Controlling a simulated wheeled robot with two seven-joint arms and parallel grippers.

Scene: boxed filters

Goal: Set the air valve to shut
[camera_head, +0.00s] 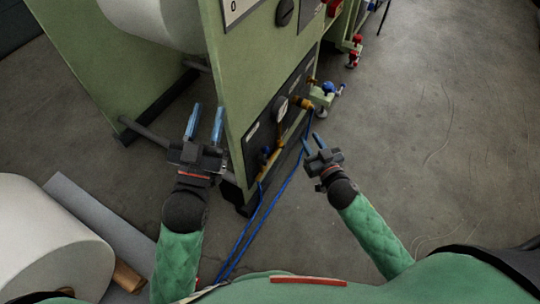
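A dark panel (259,139) low on the green machine (252,62) carries a round white-faced gauge (281,107) and brass fittings. A small blue valve handle (329,88) sits by a brass fitting (302,102) at the panel's right end. A blue part (266,152) shows on a brass fitting lower on the panel. I cannot tell which is the air valve or how it is set. My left gripper (206,107) is open and empty, left of the machine's edge. My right gripper (311,139) is open and empty, right of the panel and below the blue handle.
Blue hoses (270,206) run from the panel down to the floor. Red valve parts (354,50) stand further back. A large white roll (48,238) lies at lower left beside a grey board (98,217). The concrete floor (450,150) at right is clear.

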